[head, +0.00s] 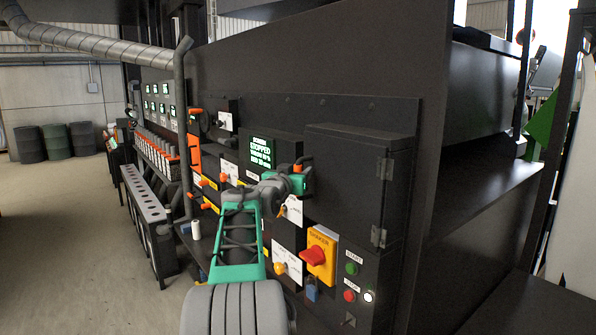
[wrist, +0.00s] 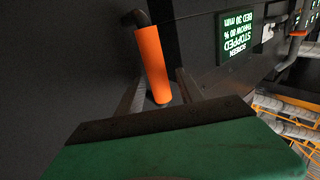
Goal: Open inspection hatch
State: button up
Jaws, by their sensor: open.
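The inspection hatch (head: 342,185) is a dark panel door on the machine's side, with hinges on its right edge; it looks shut. An orange bar handle (wrist: 151,65) with a dark bent end shows in the wrist view; in the head view it is mostly hidden behind my gripper at the hatch's left edge. My gripper (head: 301,172) is at that edge. In the wrist view my gripper (wrist: 158,88) is open, with its grey fingers on either side of the handle's lower end. I cannot tell whether they touch it.
A screen reading "STOPPED" (head: 261,153) is left of the hatch. Below are a red knob on a yellow plate (head: 314,256), and green (head: 351,269) and red (head: 349,295) buttons. A steel post (head: 527,75) stands at right.

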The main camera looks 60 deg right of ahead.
grip_shut()
dwell(1.3)
